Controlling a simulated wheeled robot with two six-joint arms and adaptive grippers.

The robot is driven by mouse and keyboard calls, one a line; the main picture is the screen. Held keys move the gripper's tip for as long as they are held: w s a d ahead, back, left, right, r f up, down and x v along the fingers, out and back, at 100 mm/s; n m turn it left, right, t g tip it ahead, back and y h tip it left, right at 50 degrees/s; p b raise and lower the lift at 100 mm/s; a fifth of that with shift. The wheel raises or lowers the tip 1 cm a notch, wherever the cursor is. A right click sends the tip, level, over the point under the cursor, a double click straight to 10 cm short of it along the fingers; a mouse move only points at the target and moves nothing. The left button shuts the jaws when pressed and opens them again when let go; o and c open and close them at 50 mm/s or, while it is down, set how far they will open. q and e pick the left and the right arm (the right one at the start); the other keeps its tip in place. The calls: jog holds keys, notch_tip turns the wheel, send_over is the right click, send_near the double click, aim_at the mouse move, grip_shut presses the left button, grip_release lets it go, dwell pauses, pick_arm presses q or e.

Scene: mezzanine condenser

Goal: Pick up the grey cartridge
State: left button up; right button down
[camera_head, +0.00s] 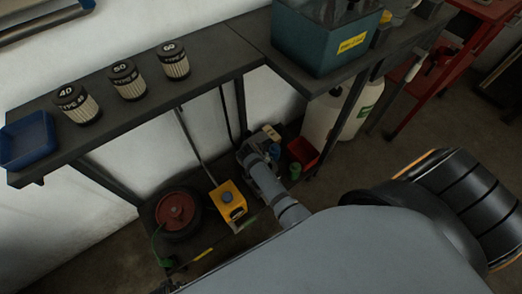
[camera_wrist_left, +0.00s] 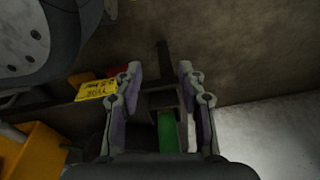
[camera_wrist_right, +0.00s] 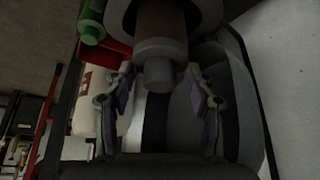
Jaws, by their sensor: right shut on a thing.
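In the right wrist view a grey cylinder with a narrower stub and a brown body behind it, which looks like the grey cartridge (camera_wrist_right: 160,50), sits between the fingertips of my right gripper (camera_wrist_right: 160,72). I cannot make out the cartridge in the head view, where a grey arm link of mine reaches under the bench.
Three black-capped filters (camera_head: 127,80) and a blue tray (camera_head: 27,140) stand on the dark bench (camera_head: 205,75). A teal tank (camera_head: 318,40) stands at its right part. Below are a red reel (camera_head: 176,211), a yellow box (camera_head: 228,202) and a red bin (camera_head: 302,152). Bench legs and hoses crowd this space.

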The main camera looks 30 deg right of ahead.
pick_arm(q)
jog(key=s+p, duration=0.7)
jog(key=s, duration=0.4)
pick_arm(e)
notch_tip(320, 180, up, 7)
jog(key=shift+r, duration=0.2)
pick_arm(q)
jog(key=r+p, duration=0.1)
jog(key=r, duration=0.1)
jog(key=r+p, duration=0.1)
jog(key=p, duration=0.1)
jog(key=r+p, duration=0.2)
jog(key=shift+s+a+r, duration=0.25)
jog(key=shift+a+r, duration=0.05)
pick_arm(e)
notch_tip(320, 180, up, 6)
jog(key=shift+f, duration=0.2)
